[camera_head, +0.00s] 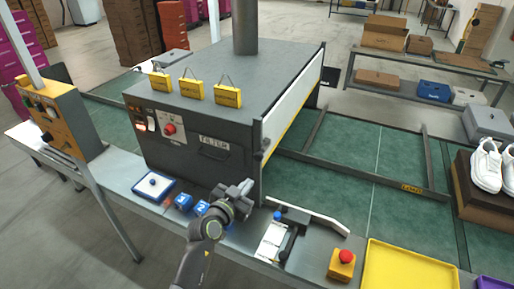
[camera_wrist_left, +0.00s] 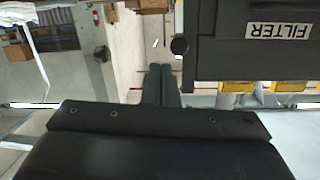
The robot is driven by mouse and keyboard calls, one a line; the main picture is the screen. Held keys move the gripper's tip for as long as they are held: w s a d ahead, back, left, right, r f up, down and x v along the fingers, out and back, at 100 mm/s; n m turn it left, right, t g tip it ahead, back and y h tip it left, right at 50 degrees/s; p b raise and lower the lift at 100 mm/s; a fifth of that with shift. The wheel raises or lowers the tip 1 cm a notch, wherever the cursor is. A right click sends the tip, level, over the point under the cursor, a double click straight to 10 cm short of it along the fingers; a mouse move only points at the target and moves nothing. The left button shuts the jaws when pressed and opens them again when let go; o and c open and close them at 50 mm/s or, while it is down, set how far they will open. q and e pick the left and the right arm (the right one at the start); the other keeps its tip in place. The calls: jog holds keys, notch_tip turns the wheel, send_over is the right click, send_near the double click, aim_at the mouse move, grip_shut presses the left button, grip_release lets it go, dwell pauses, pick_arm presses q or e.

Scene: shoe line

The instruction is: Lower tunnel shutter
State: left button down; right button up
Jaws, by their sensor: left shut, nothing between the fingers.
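The grey tunnel (camera_head: 200,120) stands over the green belt. Its shutter (camera_head: 292,98) is a white panel with a yellow lower edge on the tunnel's right end. The yellow edge appears to hang above the belt. A dark round knob (camera_head: 266,146) sits at the shutter's near edge; a dark round knob (camera_wrist_left: 179,46) also shows in the wrist view, beside the fingers. My left gripper (camera_head: 246,187) is shut and empty, in front of the tunnel's near right corner, below the knob. Its closed fingers (camera_wrist_left: 160,85) show in the wrist view. My right gripper is not in view.
Blue numbered blocks (camera_head: 184,202) and a blue-edged tray (camera_head: 153,186) lie on the front ledge, left of my gripper. A black-and-white device (camera_head: 275,240), a red button box (camera_head: 342,266) and a yellow tray (camera_head: 408,270) lie to the right. White shoes (camera_head: 487,165) stand at far right.

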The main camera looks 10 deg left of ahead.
pick_arm(q)
notch_tip(320, 180, up, 7)
jog(key=w+y+p, duration=0.1)
jog(key=w+d+f+p, duration=0.1)
jog(key=w+f, duration=0.3)
jog(key=w, duration=0.6)
jog(key=shift+w+f+n+t+p, duration=0.15)
jog(key=shift+w+n+t+p, duration=0.15)
jog(key=shift+t, duration=0.1)
jog(key=shift+d, duration=0.1)
